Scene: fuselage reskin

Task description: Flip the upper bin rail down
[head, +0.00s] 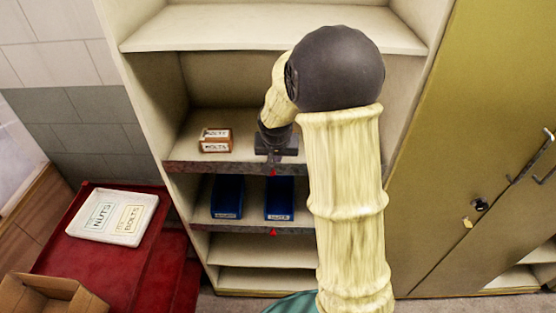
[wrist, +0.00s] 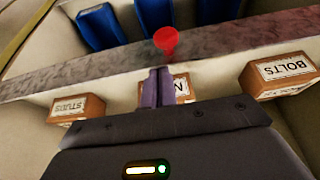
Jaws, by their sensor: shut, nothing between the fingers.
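The upper bin rail (head: 225,168) is a worn grey-brown strip along the front edge of the middle shelf, with a red marker (head: 272,172) on it. In the wrist view the rail (wrist: 235,45) crosses slantwise, and its red marker (wrist: 166,42) lies just beyond my fingertips. My gripper (head: 275,157) is over this shelf, close to the rail. Its fingers (wrist: 160,72) are shut and empty, in front of a box (wrist: 182,89) whose label is partly hidden. I cannot tell whether the fingertips touch the rail.
Small boxes labelled STUDS (wrist: 76,108) and BOLTS (wrist: 278,76) flank my fingers. Blue bins (head: 227,197) stand on the shelf below, behind a lower rail (head: 230,229). A red cart (head: 140,265) with a white tray (head: 150,232) is at left; a yellow cabinet (head: 455,130) is at right.

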